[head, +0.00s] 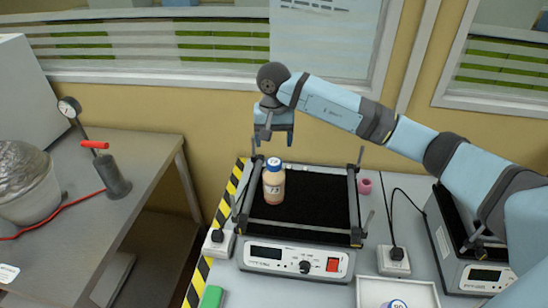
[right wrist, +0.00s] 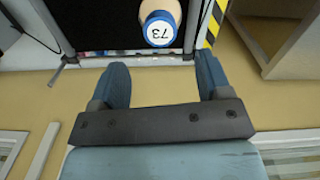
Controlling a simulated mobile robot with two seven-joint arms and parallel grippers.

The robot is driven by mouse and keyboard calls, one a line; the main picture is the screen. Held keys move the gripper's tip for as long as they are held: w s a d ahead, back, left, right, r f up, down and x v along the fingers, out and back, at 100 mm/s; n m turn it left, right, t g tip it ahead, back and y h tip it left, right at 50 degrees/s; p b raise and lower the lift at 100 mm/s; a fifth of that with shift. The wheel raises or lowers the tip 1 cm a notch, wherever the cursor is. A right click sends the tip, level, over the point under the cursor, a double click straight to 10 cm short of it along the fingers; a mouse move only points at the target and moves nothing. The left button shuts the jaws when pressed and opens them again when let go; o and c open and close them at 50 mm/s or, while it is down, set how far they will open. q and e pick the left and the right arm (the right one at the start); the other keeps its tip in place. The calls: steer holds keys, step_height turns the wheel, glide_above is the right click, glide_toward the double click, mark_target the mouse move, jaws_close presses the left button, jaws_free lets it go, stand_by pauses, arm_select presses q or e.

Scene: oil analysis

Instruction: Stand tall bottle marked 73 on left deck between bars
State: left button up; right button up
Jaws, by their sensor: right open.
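The tall bottle marked 73 (head: 274,181), with a blue and white cap, stands upright on the black mat of the left deck (head: 310,215), towards its back left corner. The deck's metal bars run around the bottle. The right wrist view shows the bottle's cap (right wrist: 160,29) from above, with 73 on it. My right gripper (head: 274,138) is above and behind the bottle, open and empty, with its fingers apart from it. The fingers also show in the right wrist view (right wrist: 160,85). My left gripper is not in view.
A second shaker (head: 485,265) stands at the right, below my right arm. A white tray (head: 435,292) with a blue-capped item sits in front. A pink ring (head: 365,186) lies beside the deck. Yellow-black tape (head: 222,210) marks the bench's left edge.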

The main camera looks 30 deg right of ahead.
steer(key=s+a+f+m+t+y, duration=0.1)
steer(key=s+a+f+m+y, duration=0.1)
steer(key=s+a+m+y, duration=0.7)
steer(key=s+a+f+m+t+y, duration=0.2)
steer(key=s+a+m+y, duration=0.2)
steer(key=a+m+y, duration=0.9)
steer(key=s+d+f+m+t+h, duration=0.25)
steer(key=f+m+t+h, duration=0.4)
steer(key=m, duration=0.75)
steer(key=s+d+f+m+t+h, duration=0.1)
steer(key=d+f+m+t+h, duration=0.35)
steer(key=m, duration=0.85)
steer(key=s+d+f+m+g+h, duration=0.3)
steer(key=s+f+m+h, duration=0.4)
steer(key=s+f+m, duration=0.6)
steer(key=shift+s+d+f+m+h, duration=0.35)
steer(key=shift+d+f+m, duration=0.15)
steer(key=shift+f+m, duration=0.2)
